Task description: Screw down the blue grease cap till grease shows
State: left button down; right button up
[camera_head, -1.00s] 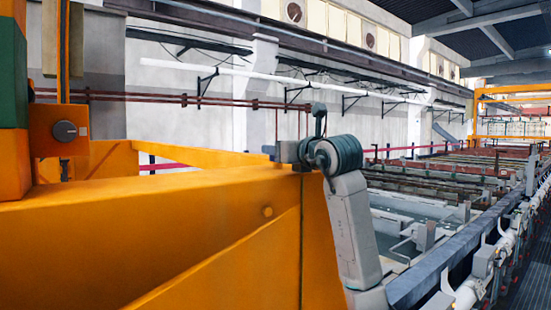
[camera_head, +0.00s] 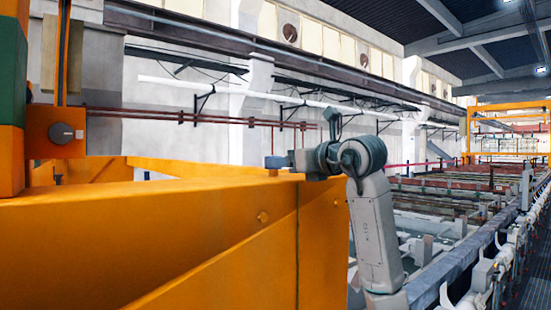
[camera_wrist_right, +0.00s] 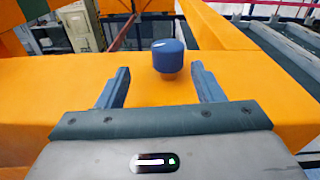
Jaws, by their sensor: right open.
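The blue grease cap (camera_head: 275,162) stands upright on top of the orange beam (camera_head: 215,192) in the head view. In the right wrist view the cap (camera_wrist_right: 168,57) is a short blue cylinder with a pale mark on its top. My right gripper (camera_wrist_right: 161,70) is open, with its fingers spread apart, one to each side of the cap as seen from the wrist. The cap appears just beyond the fingertips, and no contact shows. In the head view the right gripper (camera_head: 297,160) is just right of the cap. No grease is visible. My left gripper is not in view.
An orange box with a dark round knob (camera_head: 62,133) is on the left. Long tanks and racks (camera_head: 440,215) run along the right. Pipes and a wall lie behind. The beam top around the cap is clear.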

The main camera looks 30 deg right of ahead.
aim_at(266, 158)
jog(key=d+n+y, duration=0.1)
jog(key=y, duration=0.1)
jog(key=w+d+n+g+y, duration=0.1)
jog(key=w+d+f+n+g+y, duration=0.1)
jog(key=n+y, duration=0.1)
jog(key=shift+y, duration=0.3)
jog(key=d+n+y, duration=0.1)
jog(key=s+d+r+n+g+y, duration=0.1)
jog(key=d+y, duration=0.1)
jog(key=shift+s+r+y, duration=0.1)
jog(key=shift+y, duration=0.2)
jog(key=shift+s+d+r+n+g+y, duration=0.15)
jog(key=shift+r+n+g+y, duration=0.15)
jog(key=shift+y, duration=0.2)
jog(key=shift+w+a+p, duration=0.25)
jog(key=shift+p, duration=0.25)
jog(key=p+x, duration=0.4)
jog(key=x, duration=0.5)
jog(key=shift+r+p, duration=0.1)
jog(key=shift+p, duration=0.3)
jog(key=shift+w+a, duration=0.35)
jog(key=shift+w, duration=0.05)
